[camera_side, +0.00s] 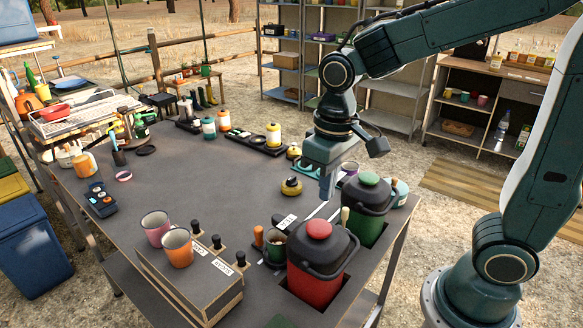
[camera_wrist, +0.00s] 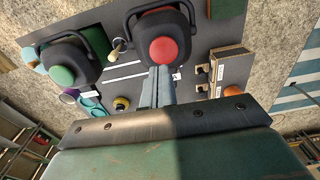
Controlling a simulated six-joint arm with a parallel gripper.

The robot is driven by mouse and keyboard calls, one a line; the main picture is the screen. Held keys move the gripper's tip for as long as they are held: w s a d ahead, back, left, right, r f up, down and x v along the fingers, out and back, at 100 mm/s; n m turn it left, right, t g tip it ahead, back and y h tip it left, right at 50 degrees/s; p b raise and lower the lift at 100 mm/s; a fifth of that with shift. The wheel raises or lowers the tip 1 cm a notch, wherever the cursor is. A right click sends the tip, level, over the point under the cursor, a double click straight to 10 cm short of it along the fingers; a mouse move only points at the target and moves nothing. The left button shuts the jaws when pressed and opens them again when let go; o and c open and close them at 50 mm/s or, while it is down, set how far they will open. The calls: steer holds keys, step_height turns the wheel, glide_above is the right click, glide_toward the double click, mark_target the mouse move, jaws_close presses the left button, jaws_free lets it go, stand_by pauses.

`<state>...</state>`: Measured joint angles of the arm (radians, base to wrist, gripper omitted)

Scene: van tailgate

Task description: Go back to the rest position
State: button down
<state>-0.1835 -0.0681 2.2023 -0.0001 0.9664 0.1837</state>
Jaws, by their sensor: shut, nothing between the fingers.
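My gripper (camera_side: 327,188) is shut and empty. In the side view it points down above the table (camera_side: 190,190), behind the two lidded bins. In the wrist view the closed fingers (camera_wrist: 159,88) reach up toward the red lid, overlapping it in the picture. The red bin with a dark rim and red lid (camera_side: 318,268) sits at the table's front right, and its lid also shows in the wrist view (camera_wrist: 164,48). The green bin (camera_side: 367,206) stands behind it to the right, and its lid shows at left in the wrist view (camera_wrist: 62,75).
A yellow-and-black pot (camera_side: 291,187) stands close to my gripper. Bottles and jars line the back edge. The table's middle left is clear.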

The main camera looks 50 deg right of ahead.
steer(key=s+d+r+t, duration=0.5)
steer(key=s+r, duration=0.1)
steer(key=s, duration=0.4)
steer(key=shift+s+d, duration=0.15)
steer(key=shift+s, duration=0.25)
